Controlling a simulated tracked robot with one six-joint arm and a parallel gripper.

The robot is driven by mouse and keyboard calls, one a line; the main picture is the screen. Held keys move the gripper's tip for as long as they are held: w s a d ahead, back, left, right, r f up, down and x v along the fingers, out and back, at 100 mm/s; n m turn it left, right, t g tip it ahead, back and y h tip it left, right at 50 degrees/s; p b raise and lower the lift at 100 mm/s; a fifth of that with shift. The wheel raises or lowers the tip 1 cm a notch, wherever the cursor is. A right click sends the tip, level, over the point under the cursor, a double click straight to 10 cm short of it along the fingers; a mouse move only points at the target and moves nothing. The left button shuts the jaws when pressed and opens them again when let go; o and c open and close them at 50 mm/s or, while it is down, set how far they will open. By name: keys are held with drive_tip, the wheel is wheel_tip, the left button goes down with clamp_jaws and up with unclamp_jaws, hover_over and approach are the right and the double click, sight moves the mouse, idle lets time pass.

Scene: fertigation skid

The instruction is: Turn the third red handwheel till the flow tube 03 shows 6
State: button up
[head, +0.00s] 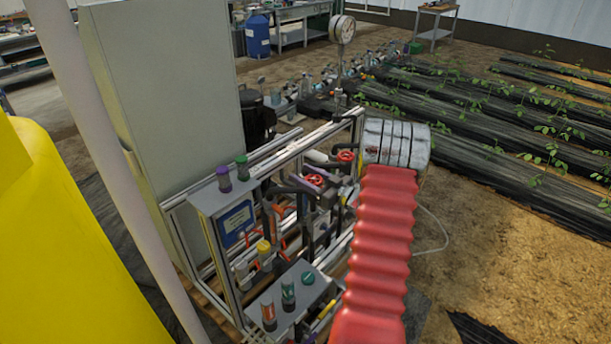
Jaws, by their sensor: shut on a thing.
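Two red handwheels show on the skid in the head view: a nearer handwheel (313,180) and a farther handwheel (345,156) beside my arm. I cannot tell which is the third, and any other handwheel may be hidden behind my arm. My red-sleeved arm (378,235) reaches over the right side of the skid and ends in a silvery wrist part with dark bands (395,142). My gripper's fingers are hidden, so what they touch does not show. I cannot make out flow tube 03 or any reading on it.
The skid's metal frame (218,240) carries pipes, purple- and green-capped containers and a lower shelf of small vessels (288,292). A round gauge (342,30) stands above its far end. A tall grey cabinet (165,90) is at left. Planted rows (460,110) lie at right beyond bare ground.

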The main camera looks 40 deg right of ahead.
drive_tip(key=c, duration=0.4)
drive_tip(key=shift+a+n+y, duration=0.15)
drive_tip(key=shift+n+y, duration=0.45)
drive_tip(key=shift+y, duration=0.3)
drive_tip(key=shift+a, duration=0.1)
drive_tip(key=o, duration=1.1)
drive_tip(key=shift+c, duration=0.2)
drive_tip(key=shift+s, duration=0.1)
